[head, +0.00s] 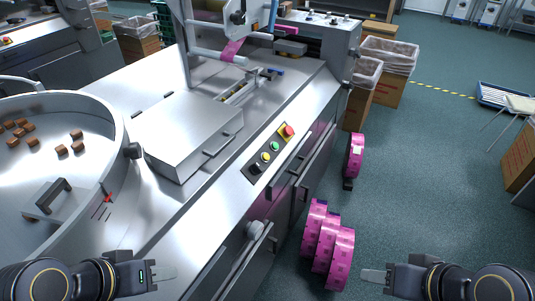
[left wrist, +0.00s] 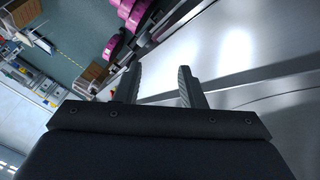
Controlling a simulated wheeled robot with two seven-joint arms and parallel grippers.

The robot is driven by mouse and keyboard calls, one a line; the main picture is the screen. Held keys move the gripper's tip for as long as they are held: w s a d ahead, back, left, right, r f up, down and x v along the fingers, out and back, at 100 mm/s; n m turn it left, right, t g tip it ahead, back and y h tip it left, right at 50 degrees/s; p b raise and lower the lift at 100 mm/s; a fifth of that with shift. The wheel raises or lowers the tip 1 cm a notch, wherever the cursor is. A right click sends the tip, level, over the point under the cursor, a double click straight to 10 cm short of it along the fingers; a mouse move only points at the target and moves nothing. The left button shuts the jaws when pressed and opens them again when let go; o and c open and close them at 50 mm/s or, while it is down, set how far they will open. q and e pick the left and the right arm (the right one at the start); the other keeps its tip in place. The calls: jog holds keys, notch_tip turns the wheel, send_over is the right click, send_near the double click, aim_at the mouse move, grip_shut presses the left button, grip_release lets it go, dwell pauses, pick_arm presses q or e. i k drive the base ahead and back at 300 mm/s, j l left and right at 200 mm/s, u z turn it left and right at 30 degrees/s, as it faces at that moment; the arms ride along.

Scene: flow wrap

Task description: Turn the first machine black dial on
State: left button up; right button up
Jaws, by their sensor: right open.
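The black dial (head: 254,169) is at the near end of a slanted control panel (head: 261,164) on the front edge of the steel machine (head: 215,185). Beside it on the panel are a yellow button (head: 266,157), a green button (head: 276,146) and a red button on a yellow base (head: 288,131). The dial's setting is too small to tell. My left gripper (head: 165,276) is low at the left, well short of the panel. In the left wrist view its two fingers (left wrist: 160,80) are apart with nothing between them. My right gripper (head: 374,276) is low at the right, open and empty, away from the machine.
A round steel drum (head: 119,135) with brown pieces stands at the left. A lidded steel box (head: 185,135) with a handle sits behind the panel. Pink film rolls (head: 328,245) stick out on the machine's right side. Boxes with plastic liners (head: 388,65) stand behind.

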aim_at(256, 168)
jog(key=i+l, duration=0.25)
jog(key=l, duration=0.2)
jog(key=i+l, duration=0.25)
jog(key=l, duration=0.2)
jog(key=i+l, duration=0.2)
jog(key=l, duration=0.25)
